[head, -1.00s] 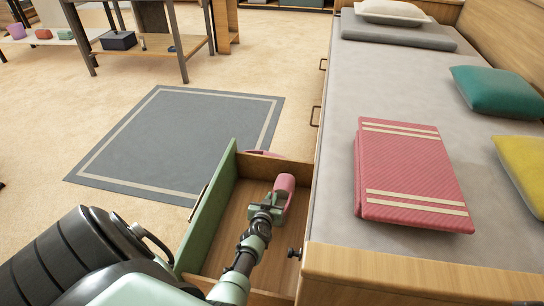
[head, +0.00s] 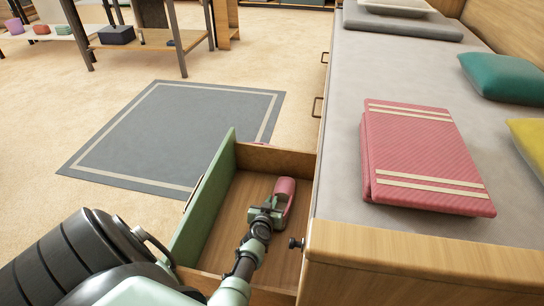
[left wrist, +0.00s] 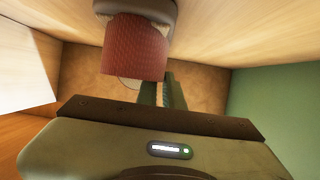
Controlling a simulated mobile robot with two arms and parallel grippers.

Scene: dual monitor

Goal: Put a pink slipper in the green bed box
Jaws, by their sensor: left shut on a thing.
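A pink slipper (head: 285,187) is inside the open green bed box (head: 203,198), towards its far right part. My left gripper (head: 274,208) is shut on the slipper and is down inside the box. In the left wrist view the slipper (left wrist: 136,46) shows large at the top, with the gripper's fingers (left wrist: 162,92) close by it and the green wall (left wrist: 275,105) at the right. I cannot tell whether the slipper touches the box floor. My right gripper is not in view.
The bed (head: 345,155) stands right of the box, with a folded pink blanket (head: 420,155), a teal pillow (head: 505,78) and a yellow pillow (head: 530,145). A grey rug (head: 180,130) lies beyond the box.

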